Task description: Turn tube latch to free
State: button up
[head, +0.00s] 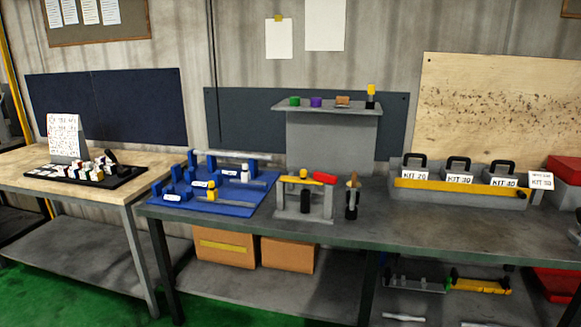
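A blue fixture (242,203) sits on the middle bench, with upright blue supports and small white labels. A silver tube (232,155) lies across its back. A white knob-like piece (245,174) and a yellow one (212,192) stand on the fixture. To its right is a grey stand (306,212) with a yellow bar and a red bar (324,178) on top. I cannot tell which of these parts is the tube latch, or how it is turned. My gripper is not in view.
A raised grey shelf (326,105) holds small coloured parts. A dark tool holder (352,199) stands beside the grey stand. Kit boxes (459,171) sit behind a yellow bar (455,187) at right. The bench front (420,222) is clear. A left table (30,166) holds a black tray.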

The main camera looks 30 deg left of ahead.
aim_at(322, 177)
jog(key=u, duration=0.75)
jog(key=i, duration=0.8)
jog(key=u, duration=0.9)
